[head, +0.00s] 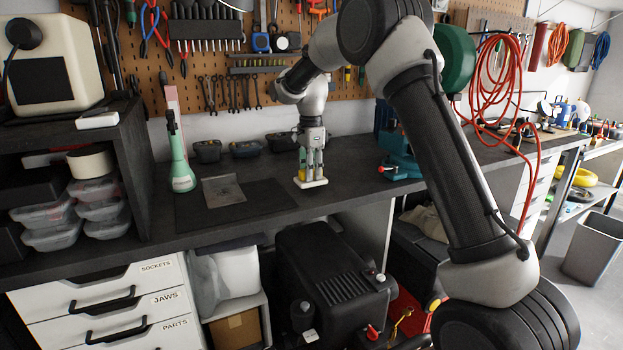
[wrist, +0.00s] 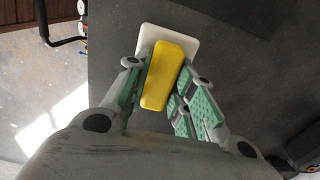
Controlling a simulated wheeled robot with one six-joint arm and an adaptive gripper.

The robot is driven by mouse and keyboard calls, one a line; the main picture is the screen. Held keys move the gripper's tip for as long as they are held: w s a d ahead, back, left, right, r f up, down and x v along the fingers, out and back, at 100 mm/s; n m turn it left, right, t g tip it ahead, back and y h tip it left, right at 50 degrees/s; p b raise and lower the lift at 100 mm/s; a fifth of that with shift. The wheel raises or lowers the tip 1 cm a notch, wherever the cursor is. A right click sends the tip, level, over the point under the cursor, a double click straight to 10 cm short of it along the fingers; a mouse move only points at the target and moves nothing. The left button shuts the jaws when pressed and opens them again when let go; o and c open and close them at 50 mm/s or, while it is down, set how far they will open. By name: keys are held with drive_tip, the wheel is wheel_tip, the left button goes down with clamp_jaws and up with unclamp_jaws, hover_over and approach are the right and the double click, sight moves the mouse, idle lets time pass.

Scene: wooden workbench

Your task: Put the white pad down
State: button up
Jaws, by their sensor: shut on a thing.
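The white pad (head: 313,183) is a flat, pale plate with rounded corners and a yellow block-shaped grip on top. It is under my gripper (head: 311,170), over the dark workbench top (head: 345,188). In the wrist view the white pad (wrist: 151,34) shows beyond the yellow grip (wrist: 161,76). The fingers of my gripper (wrist: 158,82) are shut on the two sides of the yellow grip. I cannot tell whether the underside touches the bench.
A dark mat with a grey plate (head: 223,190) lies left of the pad, and a green bottle (head: 181,160) stands beyond it. Dark bins (head: 247,148) line the wall. A teal vise (head: 400,155) is to the right. The bench's front edge is close.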

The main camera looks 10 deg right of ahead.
drive_tip(key=shift+f, duration=1.15)
drive_tip(key=shift+f, duration=0.15)
drive_tip(key=o, duration=0.9)
